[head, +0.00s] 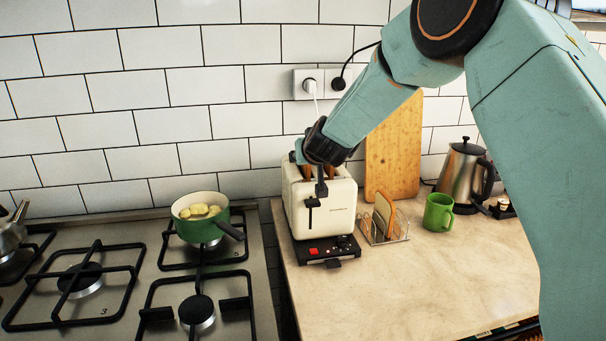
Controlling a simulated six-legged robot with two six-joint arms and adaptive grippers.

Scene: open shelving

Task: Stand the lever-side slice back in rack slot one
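A cream toaster (328,212) stands on the counter near the wall, its black lever on the front face. Brown bread (334,174) shows at its top opening, mostly behind my gripper. My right gripper (312,172) points down at the toaster's top, over the lever end. I cannot tell whether its fingers are apart or closed on a slice. A small wire rack (401,230) stands right of the toaster. Bread slices (384,213) lean upright in it; the exact slots are hard to tell. My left gripper is not in view.
A green mug (439,212) and a steel kettle (464,172) stand right of the rack. A wooden board (393,150) leans on the wall behind. A green pot (200,228) sits on the hob at left. The front counter is clear.

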